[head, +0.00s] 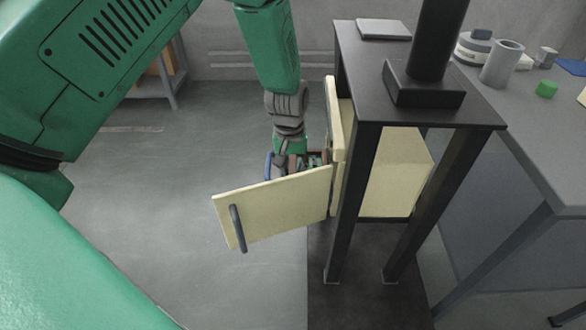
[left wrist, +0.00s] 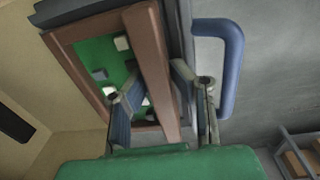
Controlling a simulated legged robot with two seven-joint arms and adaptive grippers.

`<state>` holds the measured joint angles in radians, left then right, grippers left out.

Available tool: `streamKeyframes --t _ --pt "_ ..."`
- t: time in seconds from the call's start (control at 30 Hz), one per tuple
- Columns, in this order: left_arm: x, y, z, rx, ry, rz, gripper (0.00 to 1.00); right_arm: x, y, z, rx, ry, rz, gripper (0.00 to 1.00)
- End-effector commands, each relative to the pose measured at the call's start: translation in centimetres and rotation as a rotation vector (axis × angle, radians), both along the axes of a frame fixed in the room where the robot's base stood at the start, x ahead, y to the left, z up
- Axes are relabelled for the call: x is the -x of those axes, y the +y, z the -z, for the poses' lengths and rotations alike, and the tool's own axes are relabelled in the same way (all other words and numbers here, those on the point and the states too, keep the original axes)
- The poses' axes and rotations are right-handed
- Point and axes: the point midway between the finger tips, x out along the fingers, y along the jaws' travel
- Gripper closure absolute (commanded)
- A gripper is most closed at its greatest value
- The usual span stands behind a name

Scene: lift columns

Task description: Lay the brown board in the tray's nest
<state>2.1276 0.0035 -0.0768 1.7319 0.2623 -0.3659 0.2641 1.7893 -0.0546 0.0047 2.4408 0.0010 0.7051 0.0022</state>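I cannot make out the nest. In the head view the left gripper (head: 293,162) is partly hidden behind the cream door. My right gripper is not in view.
The cream cabinet door (head: 275,205) stands open in front of the gripper. A blue handle (left wrist: 232,65) is right of the fingers. A black stand (head: 350,190) and a grey table (head: 520,130) stand to the right; open floor is at left.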

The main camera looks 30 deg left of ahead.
Motion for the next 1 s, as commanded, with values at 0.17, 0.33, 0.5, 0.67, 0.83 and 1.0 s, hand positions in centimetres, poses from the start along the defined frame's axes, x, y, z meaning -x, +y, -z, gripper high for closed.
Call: streamKeyframes --t 0.17,0.33,0.5,0.67,0.83,1.0 --pt "0.14 0.19 0.07 -0.003 0.003 0.0 0.58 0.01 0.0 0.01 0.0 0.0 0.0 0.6" --pt "0.18 0.22 0.03 -0.003 0.003 -0.001 0.58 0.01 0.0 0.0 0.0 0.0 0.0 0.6" --pt "0.16 0.19 0.04 -0.003 0.003 -0.001 0.58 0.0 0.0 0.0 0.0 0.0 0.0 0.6" --pt "0.16 0.15 0.09 -0.002 0.004 0.0 0.45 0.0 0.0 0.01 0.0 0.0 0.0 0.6" --pt "0.12 0.11 0.07 -0.002 0.003 0.0 0.32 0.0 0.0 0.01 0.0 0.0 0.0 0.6" --pt "0.1 0.08 0.04 -0.001 0.002 0.0 0.32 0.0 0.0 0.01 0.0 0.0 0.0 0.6"
